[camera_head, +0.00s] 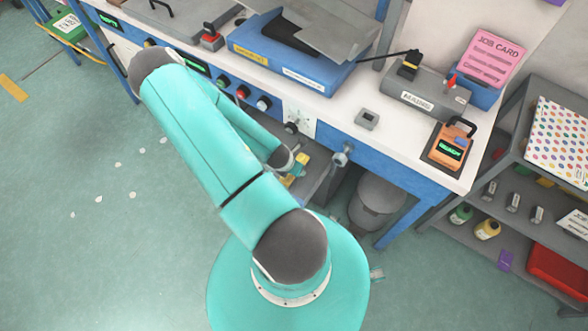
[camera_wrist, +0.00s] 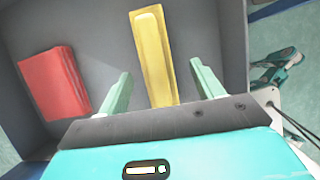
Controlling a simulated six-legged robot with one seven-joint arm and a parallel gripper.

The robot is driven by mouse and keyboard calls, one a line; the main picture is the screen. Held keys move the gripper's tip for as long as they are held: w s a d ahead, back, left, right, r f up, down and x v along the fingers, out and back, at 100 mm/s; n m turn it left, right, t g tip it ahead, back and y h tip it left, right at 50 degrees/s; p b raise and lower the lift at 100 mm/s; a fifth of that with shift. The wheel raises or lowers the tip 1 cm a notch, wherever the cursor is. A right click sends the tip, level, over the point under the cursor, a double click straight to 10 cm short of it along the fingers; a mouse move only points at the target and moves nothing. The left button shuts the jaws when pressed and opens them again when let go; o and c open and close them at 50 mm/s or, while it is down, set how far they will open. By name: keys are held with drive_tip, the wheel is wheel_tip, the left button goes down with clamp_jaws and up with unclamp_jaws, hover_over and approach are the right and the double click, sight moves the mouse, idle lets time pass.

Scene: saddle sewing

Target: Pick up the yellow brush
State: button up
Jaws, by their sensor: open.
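The yellow brush (camera_wrist: 152,50) shows in the wrist view as a long yellow bar with a raised rim, lying on a grey surface. My gripper (camera_wrist: 160,69) is open, with one pale green finger on each side of the brush. The near end of the brush runs down between the fingers and is hidden behind the gripper body. Whether either finger touches it, I cannot tell. In the head view my arm reaches below the bench edge, and small yellow parts show by its end; the fingers are not clear there.
A red block (camera_wrist: 53,84) lies left of the brush on the grey surface (camera_wrist: 95,30). In the head view the blue-framed bench (camera_head: 395,150) stands above my arm's end. A grey bin (camera_head: 376,203) stands under it, and a grey shelf rack (camera_head: 500,258) is at right.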

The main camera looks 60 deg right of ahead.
drive_tip(key=x, duration=0.5)
drive_tip(key=shift+w, duration=0.25)
drive_tip(key=c, duration=1.1)
drive_tip(key=shift+r, duration=0.15)
drive_tip(key=shift+c, duration=0.2)
